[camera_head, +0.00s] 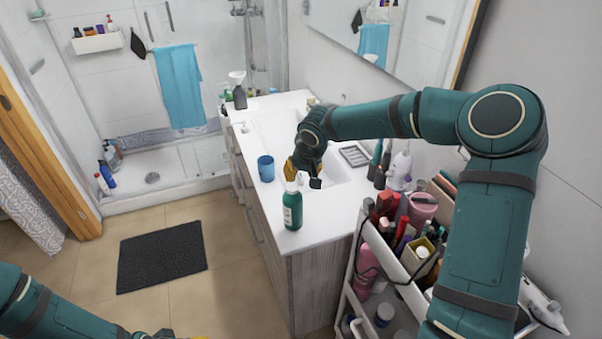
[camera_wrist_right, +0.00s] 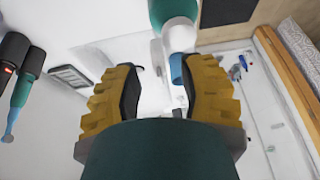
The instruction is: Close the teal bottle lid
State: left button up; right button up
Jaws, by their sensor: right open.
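The teal bottle (camera_head: 292,212) stands upright near the front edge of the white counter, with a white top (camera_head: 291,187). I cannot tell whether its lid is open or closed. My right gripper (camera_head: 304,172) is just above and behind the bottle, over the counter by the sink. In the right wrist view, the open right gripper (camera_wrist_right: 160,88) has nothing between its fingers. The teal bottle (camera_wrist_right: 174,9) and its white top (camera_wrist_right: 182,36) show beyond the fingertips at the upper edge. My left gripper (camera_head: 199,337) shows only as a sliver at the bottom edge.
A blue cup (camera_head: 266,168) stands left of the right gripper on the counter (camera_head: 328,205). A soap tray (camera_head: 354,156) and several bottles stand at the back right. A cart (camera_head: 372,237) full of cosmetics is right of the counter. A dark mat (camera_head: 162,257) lies on the floor.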

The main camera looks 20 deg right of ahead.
jog(key=shift+w+f, duration=0.1)
jog(key=shift+f, duration=0.1)
grip_shut()
pick_arm(q)
jog(key=shift+f, duration=0.15)
